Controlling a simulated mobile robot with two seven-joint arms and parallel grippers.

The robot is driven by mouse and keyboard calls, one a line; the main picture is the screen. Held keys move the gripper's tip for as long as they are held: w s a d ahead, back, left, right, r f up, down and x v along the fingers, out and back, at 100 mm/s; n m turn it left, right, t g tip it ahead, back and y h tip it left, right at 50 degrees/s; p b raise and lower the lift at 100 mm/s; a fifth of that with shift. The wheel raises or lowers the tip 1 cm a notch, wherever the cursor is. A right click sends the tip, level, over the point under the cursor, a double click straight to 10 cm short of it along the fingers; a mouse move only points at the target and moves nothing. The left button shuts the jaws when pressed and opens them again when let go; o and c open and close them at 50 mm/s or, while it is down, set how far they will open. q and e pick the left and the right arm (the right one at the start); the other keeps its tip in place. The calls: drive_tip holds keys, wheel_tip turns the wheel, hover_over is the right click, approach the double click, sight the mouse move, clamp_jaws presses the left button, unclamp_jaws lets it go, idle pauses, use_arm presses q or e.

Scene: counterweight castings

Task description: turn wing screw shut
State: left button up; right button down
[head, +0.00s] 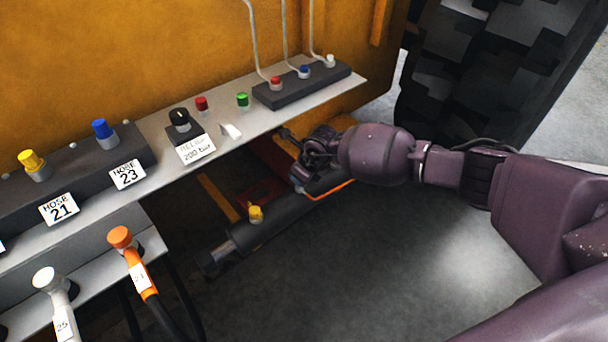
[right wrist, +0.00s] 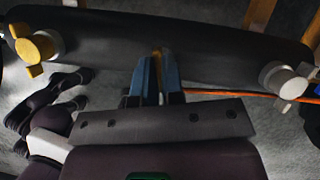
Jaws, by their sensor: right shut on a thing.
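My right gripper (right wrist: 160,76) has blue fingers, closed around a thin yellow piece, the wing screw (right wrist: 158,57), on a dark cylinder (right wrist: 105,45). Only a sliver of the screw shows between the fingers, so its angle and how far in it sits cannot be told. My left gripper is not in view.
A yellow-capped fitting (head: 255,214) stands on the cylinder, and a white-capped fitting (right wrist: 285,80) is to the right in the wrist view. The grey shelf (head: 330,92) overhangs close to my right gripper. A large tyre (head: 470,70) stands behind. Open floor (head: 400,260) lies below my arm.

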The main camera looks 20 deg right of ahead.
drive_tip(key=shift+r+m+h+p, duration=0.15)
drive_tip(key=shift+m+h+p, duration=0.35)
drive_tip(key=shift+m+p, duration=0.7)
drive_tip(key=shift+m, duration=0.3)
drive_tip(key=shift+s+f, duration=0.1)
drive_tip(key=shift+f, duration=0.1)
drive_tip(key=c, duration=1.4)
unclamp_jaws()
drive_tip(key=shift+o, duration=0.8)
drive_tip(key=shift+r, duration=0.15)
